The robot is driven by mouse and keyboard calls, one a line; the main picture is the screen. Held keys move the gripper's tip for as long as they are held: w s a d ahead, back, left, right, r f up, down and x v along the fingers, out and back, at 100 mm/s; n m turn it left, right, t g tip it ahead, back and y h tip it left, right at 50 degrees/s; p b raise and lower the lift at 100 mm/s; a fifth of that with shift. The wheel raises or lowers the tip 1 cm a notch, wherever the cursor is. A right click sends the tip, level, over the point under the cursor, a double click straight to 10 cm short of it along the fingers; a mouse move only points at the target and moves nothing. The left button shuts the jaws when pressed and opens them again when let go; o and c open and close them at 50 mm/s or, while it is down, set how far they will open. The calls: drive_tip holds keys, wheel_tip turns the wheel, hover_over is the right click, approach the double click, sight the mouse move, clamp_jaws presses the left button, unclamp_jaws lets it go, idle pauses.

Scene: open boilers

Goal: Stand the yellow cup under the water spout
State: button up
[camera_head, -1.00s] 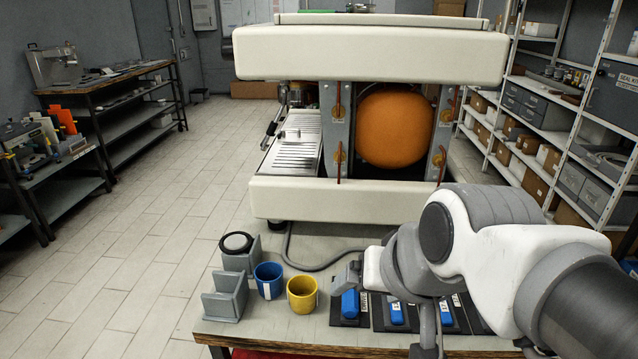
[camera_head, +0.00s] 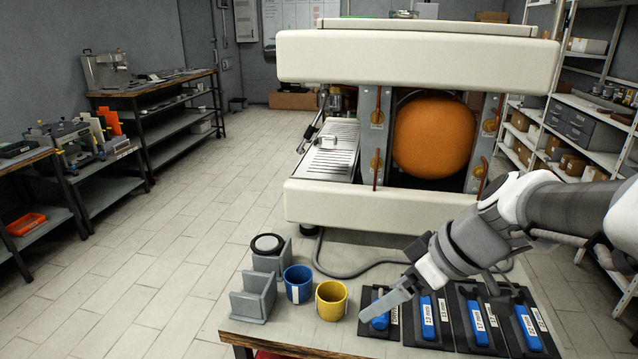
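The yellow cup (camera_head: 331,308) stands upright on the near bench, right of a blue cup (camera_head: 297,288). My gripper (camera_head: 372,310) hangs low at the right of the yellow cup, apart from it, with its tip over the leftmost blue-handled tool. Its fingers show edge-on, so I cannot tell their opening. The open machine (camera_head: 410,205) stands behind, with its orange boiler (camera_head: 434,138) bare. Its slatted drip tray (camera_head: 333,150) lies on the left side. Small metal fittings (camera_head: 322,105) show above the tray's far end; I cannot tell which is the water spout.
Grey angled holders (camera_head: 254,297) and a black ring (camera_head: 267,244) stand left of the cups. Several blue-handled tools lie on dark mats (camera_head: 452,325) at the right. A grey hose (camera_head: 345,272) runs behind the cups. The floor left of the bench is clear.

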drive_tip(key=w+f+n+t+y, duration=0.1)
drive_tip(key=w+n+y, duration=0.1)
drive_tip(key=w, duration=0.4)
approach(321, 296)
drive_tip(key=b+x, duration=0.1)
drive_tip(key=x, duration=0.3)
drive_tip(key=shift+w+d+f, duration=0.1)
drive_tip(key=shift+d+f, duration=0.05)
drive_tip(key=shift+f, duration=0.1)
drive_tip(key=shift+a+x, duration=0.25)
drive_tip(key=shift+x, duration=2.4)
drive_tip(key=shift+r, duration=0.15)
drive_tip(key=c, duration=1.4)
drive_tip(key=shift+c, duration=0.2)
drive_tip(key=shift+r, duration=0.1)
